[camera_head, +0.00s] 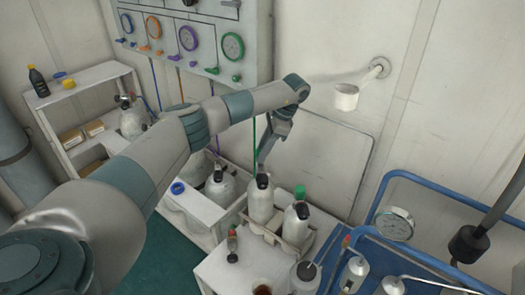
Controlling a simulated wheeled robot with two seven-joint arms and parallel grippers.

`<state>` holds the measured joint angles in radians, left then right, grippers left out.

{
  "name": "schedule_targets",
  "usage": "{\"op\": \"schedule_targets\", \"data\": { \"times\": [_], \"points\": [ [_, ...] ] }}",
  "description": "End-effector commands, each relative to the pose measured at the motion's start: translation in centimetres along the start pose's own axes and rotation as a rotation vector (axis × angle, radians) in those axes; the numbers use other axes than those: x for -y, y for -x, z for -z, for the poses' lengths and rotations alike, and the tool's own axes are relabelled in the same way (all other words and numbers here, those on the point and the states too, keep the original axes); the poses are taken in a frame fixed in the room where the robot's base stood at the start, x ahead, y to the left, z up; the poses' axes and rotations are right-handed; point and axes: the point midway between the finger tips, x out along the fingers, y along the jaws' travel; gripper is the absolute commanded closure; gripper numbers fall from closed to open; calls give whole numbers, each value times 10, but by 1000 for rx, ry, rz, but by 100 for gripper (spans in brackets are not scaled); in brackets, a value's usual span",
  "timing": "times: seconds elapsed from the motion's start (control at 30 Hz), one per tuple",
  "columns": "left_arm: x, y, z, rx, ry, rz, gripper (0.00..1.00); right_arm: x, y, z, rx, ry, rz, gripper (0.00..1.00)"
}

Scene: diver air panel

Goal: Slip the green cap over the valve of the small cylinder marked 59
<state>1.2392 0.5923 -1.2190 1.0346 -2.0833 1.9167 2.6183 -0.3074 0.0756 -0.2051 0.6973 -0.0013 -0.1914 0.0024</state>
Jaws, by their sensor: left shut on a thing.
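The green cap (299,191) shows upright behind the right one of two small white cylinders; what is under it is hidden. That right cylinder (296,226) has a dark valve and stands in a low crate. The left cylinder (261,206), also dark-valved, stands beside it. My left gripper (262,162) points down at the left cylinder's valve and appears shut on it, though the fingertips are small and hard to make out. The green cap is apart from this gripper, to its lower right. No number 59 can be read on any cylinder. My right gripper is not in view.
The crate (282,243) stands on a white bench. A blue cap (178,188) lies on a white shelf at left, near another cylinder (220,187). A gauge panel (195,40) hangs above. A blue-railed cart (440,192) with a gauge stands at right.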

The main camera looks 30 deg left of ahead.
Motion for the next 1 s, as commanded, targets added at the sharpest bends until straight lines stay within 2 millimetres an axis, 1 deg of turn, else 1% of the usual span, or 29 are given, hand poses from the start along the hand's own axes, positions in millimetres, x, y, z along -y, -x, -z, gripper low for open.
{"op": "schedule_targets", "data": {
  "times": [0.53,1.0],
  "points": [
    [0,-12,5,1,0,0,96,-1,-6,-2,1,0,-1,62],
    [0,-13,5,0,0,0,96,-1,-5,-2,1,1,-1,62]
  ]
}}
